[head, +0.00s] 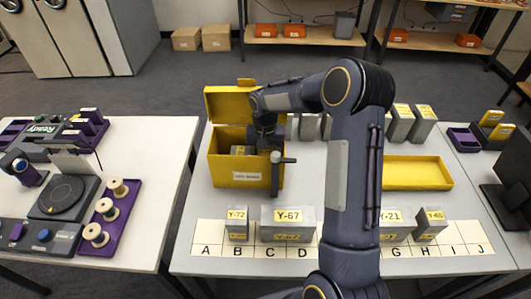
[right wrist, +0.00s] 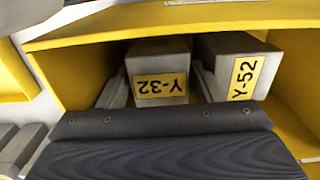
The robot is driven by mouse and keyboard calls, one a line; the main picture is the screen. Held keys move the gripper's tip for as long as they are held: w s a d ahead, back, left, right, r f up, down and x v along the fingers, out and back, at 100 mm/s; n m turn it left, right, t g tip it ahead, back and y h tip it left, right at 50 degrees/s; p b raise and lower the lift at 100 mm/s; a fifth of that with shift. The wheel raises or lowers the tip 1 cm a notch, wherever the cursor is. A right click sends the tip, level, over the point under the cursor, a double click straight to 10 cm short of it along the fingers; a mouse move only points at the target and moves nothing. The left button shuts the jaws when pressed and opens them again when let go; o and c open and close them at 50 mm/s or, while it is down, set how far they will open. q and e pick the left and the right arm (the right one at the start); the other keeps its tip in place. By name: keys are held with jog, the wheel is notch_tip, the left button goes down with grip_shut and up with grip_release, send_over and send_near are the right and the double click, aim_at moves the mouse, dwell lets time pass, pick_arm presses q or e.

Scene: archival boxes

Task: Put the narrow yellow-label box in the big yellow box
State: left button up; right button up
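The open big yellow box (head: 218,170) stands at the table's left, its lid raised behind. Inside, the right wrist view shows two grey boxes with yellow labels, Y-32 (right wrist: 160,90) and Y-52 (right wrist: 241,80), side by side. My right gripper (right wrist: 160,66) reaches down into the yellow box, its thin grey fingers on either side of Y-32, with narrow gaps seeming to show. The fingertips are partly hidden. In the head view my right arm hides part of the table. Narrow Y-72 (head: 237,226) and Y-65 (head: 429,223) stand in the front row. My left gripper is not in view.
Wider boxes Y-67 (head: 288,222) and Y-21 (head: 393,222) stand on the lettered strip (head: 205,240). A shallow yellow tray (head: 418,174) lies right of my arm. Grey boxes (head: 410,121) stand behind it.

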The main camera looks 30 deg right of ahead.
jog(key=s+a+r+n+t+y+p, duration=0.1)
jog(key=s+r+p, duration=0.3)
jog(key=r, duration=0.6)
jog(key=s+a+r+t+p, duration=0.1)
jog(key=s+r+p, duration=0.25)
jog(key=r, duration=0.75)
jog(key=s+a+n+t+y, duration=0.1)
jog(key=s+a, duration=0.2)
jog(key=s, duration=0.4)
jog(key=s+a+r+n+t+y, duration=0.1)
jog(key=s+a, duration=0.2)
jog(key=s, duration=0.4)
jog(key=s+a+n+t+b, duration=0.1)
jog(key=s+a, duration=0.2)
jog(key=s, duration=0.4)
jog(key=shift+s+a+r+n+t+y, duration=0.25)
jog(key=shift+s+a+n+t+y, duration=0.05)
jog(key=shift+y, duration=0.1)
